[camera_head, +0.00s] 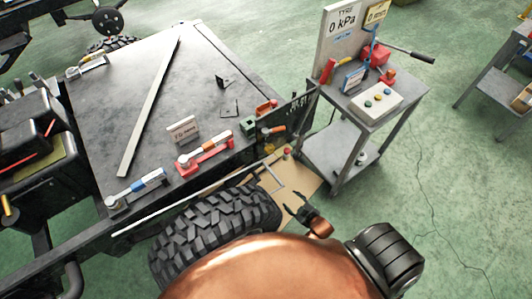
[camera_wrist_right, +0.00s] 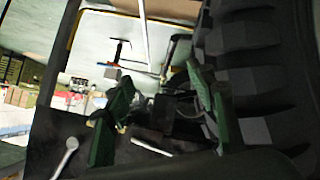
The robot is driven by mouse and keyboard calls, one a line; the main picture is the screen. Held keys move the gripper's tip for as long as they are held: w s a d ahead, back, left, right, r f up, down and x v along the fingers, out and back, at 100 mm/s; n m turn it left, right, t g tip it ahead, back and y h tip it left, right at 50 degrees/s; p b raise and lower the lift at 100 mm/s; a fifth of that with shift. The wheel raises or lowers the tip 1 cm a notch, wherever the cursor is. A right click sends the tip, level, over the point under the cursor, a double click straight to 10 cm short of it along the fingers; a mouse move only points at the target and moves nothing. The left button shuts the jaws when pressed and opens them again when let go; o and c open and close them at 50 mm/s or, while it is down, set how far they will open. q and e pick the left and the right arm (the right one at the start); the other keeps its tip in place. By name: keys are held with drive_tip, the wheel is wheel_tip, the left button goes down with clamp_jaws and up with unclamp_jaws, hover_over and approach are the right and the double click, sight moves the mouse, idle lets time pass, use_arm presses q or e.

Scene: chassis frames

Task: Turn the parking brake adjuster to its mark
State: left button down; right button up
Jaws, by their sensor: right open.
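My right gripper (camera_head: 295,203) is open, low beside the chassis, just right of the tyre. In the right wrist view its green-padded fingers (camera_wrist_right: 160,88) stand apart with nothing clearly held between them. Dark mechanism parts (camera_wrist_right: 178,108) and a thin pale rod (camera_wrist_right: 145,35) show beyond and between the fingers. I cannot tell for certain which part is the parking brake adjuster, and no mark is readable. In the head view a bent metal rod (camera_head: 272,176) lies just beyond the gripper, apart from it. My left gripper is out of view.
The big black tyre (camera_head: 215,235) is close on the gripper's left. The chassis deck (camera_head: 110,90) carries a long straightedge (camera_head: 150,105), a red tool (camera_head: 205,152) and a blue tool (camera_head: 137,188). A grey cart (camera_head: 345,150) stands at right.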

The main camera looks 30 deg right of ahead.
drive_tip(key=w+r+n+t+b, duration=0.3)
drive_tip(key=w+r+t+b, duration=0.1)
drive_tip(key=w+r, duration=0.65)
drive_tip(key=n+t+y+b, duration=0.1)
drive_tip(key=t+b, duration=0.1)
drive_tip(key=t, duration=0.1)
approach(271, 151)
drive_tip(key=w, duration=0.4)
drive_tip(key=shift+n+y, duration=0.3)
drive_tip(key=shift+y, duration=0.1)
drive_tip(key=w, duration=0.6)
drive_tip(key=shift+w+a+f+b, duration=0.15)
drive_tip(key=shift+a+b, duration=0.05)
drive_tip(key=shift+b, duration=0.1)
drive_tip(key=shift+w, duration=0.55)
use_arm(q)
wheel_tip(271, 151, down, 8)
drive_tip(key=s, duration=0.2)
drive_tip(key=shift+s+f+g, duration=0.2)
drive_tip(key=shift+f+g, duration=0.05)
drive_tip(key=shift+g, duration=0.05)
use_arm(e)
drive_tip(key=shift+c, duration=0.7)
drive_tip(key=c, duration=1)
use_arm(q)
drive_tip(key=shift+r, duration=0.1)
